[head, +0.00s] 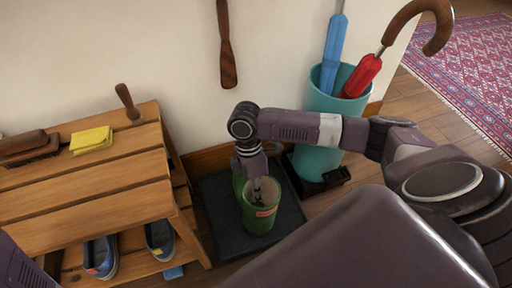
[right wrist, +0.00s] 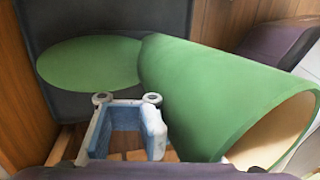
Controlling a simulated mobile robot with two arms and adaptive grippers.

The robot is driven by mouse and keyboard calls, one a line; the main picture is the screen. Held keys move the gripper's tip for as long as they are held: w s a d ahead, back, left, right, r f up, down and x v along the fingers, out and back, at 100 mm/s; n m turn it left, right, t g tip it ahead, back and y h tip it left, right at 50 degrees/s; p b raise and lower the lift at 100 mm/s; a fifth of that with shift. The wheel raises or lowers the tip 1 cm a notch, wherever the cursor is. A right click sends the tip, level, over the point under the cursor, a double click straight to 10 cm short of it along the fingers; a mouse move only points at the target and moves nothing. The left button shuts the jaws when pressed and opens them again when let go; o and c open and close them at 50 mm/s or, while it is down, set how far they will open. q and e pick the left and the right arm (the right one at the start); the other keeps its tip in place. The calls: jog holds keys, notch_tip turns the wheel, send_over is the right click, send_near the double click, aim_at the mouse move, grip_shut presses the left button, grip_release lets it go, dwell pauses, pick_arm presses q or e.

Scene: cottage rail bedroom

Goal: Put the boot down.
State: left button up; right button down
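A green boot (head: 259,220) stands upright on a dark tray (head: 218,211) on the floor, its pale-lined opening facing up. My right gripper (head: 257,190) is over the boot's top in the head view, overlapping its opening. In the right wrist view the boot's shaft (right wrist: 215,90) slants across the right side, with the foot (right wrist: 88,62) to the left. There the gripper's two fingertips (right wrist: 127,98) are apart, beside the boot, with nothing between them. Whether a finger touches the boot cannot be told. My left gripper is out of view.
A wooden bench (head: 90,174) at left holds brushes and a yellow cloth (head: 91,140), with blue shoes (head: 101,258) below. A teal umbrella stand (head: 320,160) stands right of the tray. A shoehorn (head: 226,55) hangs on the wall. The patterned rug (head: 465,70) lies far right.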

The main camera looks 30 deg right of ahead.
jog(key=c, duration=2.7)
grip_release()
jog(key=shift+f, duration=0.15)
jog(key=shift+c, duration=0.2)
jog(key=o, duration=1.3)
jog(key=shift+s+f, duration=0.1)
